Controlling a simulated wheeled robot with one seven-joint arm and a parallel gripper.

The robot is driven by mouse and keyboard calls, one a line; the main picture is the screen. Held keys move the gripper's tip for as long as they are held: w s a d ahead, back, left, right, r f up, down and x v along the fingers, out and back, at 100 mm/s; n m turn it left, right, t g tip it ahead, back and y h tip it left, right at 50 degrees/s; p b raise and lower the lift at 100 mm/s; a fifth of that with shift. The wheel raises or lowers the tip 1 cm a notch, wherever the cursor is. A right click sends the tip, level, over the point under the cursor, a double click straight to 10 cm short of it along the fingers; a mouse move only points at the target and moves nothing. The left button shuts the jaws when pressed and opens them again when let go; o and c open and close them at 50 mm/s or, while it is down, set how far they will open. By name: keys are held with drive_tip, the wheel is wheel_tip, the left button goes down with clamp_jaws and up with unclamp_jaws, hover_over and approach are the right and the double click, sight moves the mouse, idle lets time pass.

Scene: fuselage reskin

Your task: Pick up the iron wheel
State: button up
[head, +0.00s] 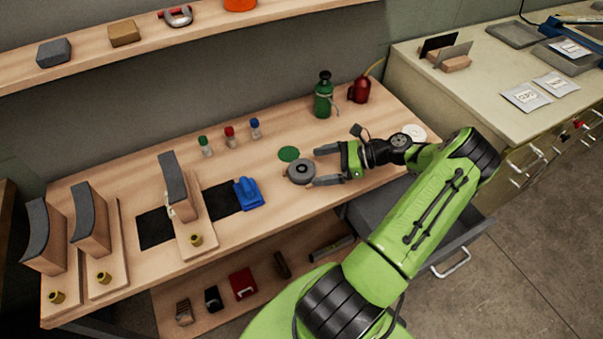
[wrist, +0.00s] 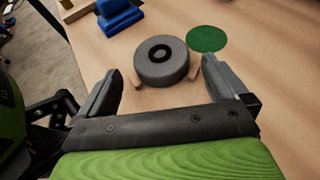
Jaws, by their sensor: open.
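The iron wheel (head: 300,171) is a dark grey round disc with a black-ringed hole in its middle. It sits on the wooden workbench in the head view, on small wooden supports. In the wrist view the wheel (wrist: 162,62) lies just ahead of my gripper, roughly centred between the fingers. My gripper (head: 322,166) is open and empty, with its fingers pointing left toward the wheel. Its two fingers also show in the wrist view (wrist: 161,76), one on each side and slightly short of the wheel. I cannot tell whether a finger touches it.
A green disc (head: 289,154) lies just behind the wheel. A blue object (head: 248,194) lies on a black mat to the left. Small bottles (head: 230,137), a green cylinder (head: 323,97) and a red can (head: 360,89) stand at the back. Curved blocks on stands (head: 180,200) fill the left side.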

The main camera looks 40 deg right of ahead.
sight(305, 168)
drive_tip(key=b+x, duration=0.1)
drive_tip(key=x, duration=0.3)
drive_tip(key=shift+w+a+f, duration=0.15)
drive_tip(key=shift+w+a, duration=0.05)
drive_tip(key=shift+w, duration=0.05)
drive_tip(key=shift+c, duration=0.5)
drive_tip(key=c, duration=1.3)
wheel_tip(305, 168, up, 10)
drive_tip(key=p, duration=0.3)
